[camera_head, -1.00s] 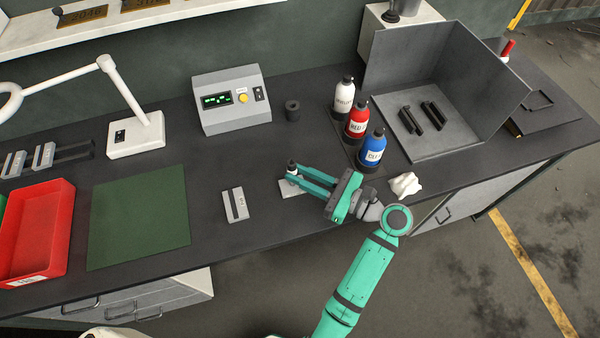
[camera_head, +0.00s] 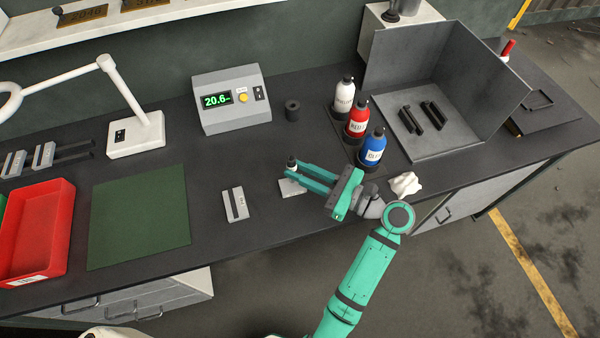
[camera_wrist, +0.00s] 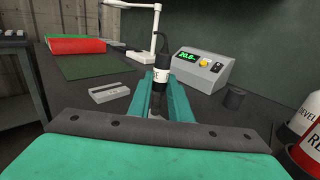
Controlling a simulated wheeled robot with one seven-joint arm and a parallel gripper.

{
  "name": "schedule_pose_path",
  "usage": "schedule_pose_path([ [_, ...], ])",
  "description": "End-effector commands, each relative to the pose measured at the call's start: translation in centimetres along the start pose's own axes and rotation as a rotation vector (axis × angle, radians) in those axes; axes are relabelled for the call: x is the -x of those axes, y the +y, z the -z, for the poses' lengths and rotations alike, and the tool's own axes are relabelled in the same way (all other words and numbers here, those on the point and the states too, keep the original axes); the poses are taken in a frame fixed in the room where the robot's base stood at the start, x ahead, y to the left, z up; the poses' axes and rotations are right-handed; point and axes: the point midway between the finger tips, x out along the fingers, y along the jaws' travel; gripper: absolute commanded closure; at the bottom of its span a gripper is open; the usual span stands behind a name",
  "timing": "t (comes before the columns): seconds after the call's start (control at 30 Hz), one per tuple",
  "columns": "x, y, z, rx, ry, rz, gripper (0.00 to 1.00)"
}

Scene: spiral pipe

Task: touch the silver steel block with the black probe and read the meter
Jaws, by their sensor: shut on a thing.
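My gripper (camera_head: 297,173) is shut on the black probe (camera_head: 291,162), which has a white band. The probe (camera_wrist: 157,95) stands about upright between the green fingers in the wrist view. Below the fingers lies a flat silver block (camera_head: 290,188), partly hidden by them; the probe's tip is hidden, so I cannot see whether it touches. The meter (camera_wrist: 201,70) also shows in the wrist view.
A grey slotted block (camera_head: 235,205) lies left of the gripper. White, red (camera_head: 356,120) and blue (camera_head: 372,152) bottles stand close on the right, with a crumpled white cloth (camera_head: 405,185). A green mat (camera_head: 139,217), red bin (camera_head: 37,230) and lamp (camera_head: 135,137) are left.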

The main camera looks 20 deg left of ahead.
Motion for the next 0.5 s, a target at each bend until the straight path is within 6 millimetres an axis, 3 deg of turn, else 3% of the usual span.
schedule_pose_path([
  [0.5,0.0,0.0,-3.6,0.003,0.001,0.001,1.0],
])
